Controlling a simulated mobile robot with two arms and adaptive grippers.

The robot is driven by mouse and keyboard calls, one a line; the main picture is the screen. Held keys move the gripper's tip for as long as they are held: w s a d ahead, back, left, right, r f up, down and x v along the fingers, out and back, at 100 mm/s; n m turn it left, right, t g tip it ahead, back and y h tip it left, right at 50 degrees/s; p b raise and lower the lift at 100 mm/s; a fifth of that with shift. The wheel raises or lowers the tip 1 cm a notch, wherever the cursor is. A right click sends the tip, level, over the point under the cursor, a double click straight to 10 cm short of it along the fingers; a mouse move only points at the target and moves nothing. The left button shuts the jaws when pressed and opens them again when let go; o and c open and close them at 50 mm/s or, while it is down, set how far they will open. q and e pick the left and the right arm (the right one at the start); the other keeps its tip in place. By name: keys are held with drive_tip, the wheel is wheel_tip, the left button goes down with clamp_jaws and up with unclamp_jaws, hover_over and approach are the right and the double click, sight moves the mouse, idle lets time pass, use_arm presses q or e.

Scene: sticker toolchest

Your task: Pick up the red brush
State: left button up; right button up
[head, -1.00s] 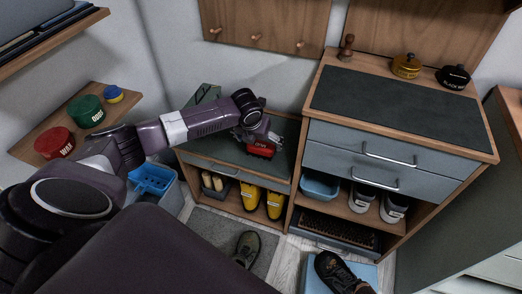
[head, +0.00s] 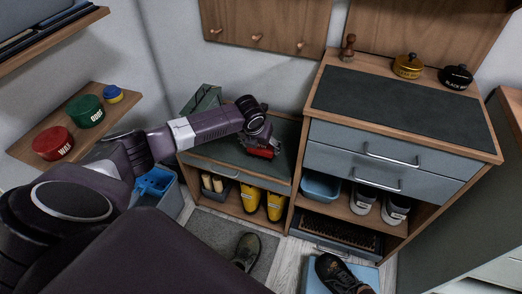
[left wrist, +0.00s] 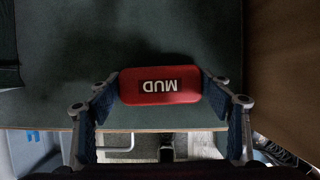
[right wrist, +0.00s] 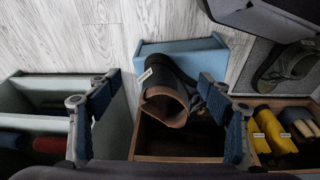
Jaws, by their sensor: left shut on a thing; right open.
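The red brush (left wrist: 158,98) has a dark label reading MUD. It is over the dark green top of the low cabinet (left wrist: 120,50). My left gripper (left wrist: 161,88) is shut on the brush, with one blue-padded finger at each end of it. In the head view the red brush (head: 259,153) shows just below my left gripper (head: 262,140), close to the cabinet top. I cannot tell whether it still touches the surface. My right gripper (right wrist: 165,100) is open and empty, with a brown-lined boot (right wrist: 165,105) between and beyond its fingers.
A green box (head: 203,100) stands at the back left of the low cabinet. The taller drawer cabinet (head: 400,110) rises to the right. A left wall shelf holds red (head: 53,143), green (head: 86,111) and blue tins (head: 113,94).

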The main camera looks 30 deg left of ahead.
sight(261, 146)
use_arm(q)
drive_tip(key=shift+r, duration=0.5)
drive_tip(key=shift+c, duration=0.3)
wheel_tip(261, 146, up, 9)
drive_tip(key=shift+r+p, duration=0.1)
drive_tip(key=shift+p, duration=1.1)
use_arm(e)
wheel_tip(261, 146, down, 8)
drive_tip(key=s, duration=0.2)
drive_tip(key=shift+s+d+r, duration=0.15)
drive_tip(key=shift+s, duration=0.25)
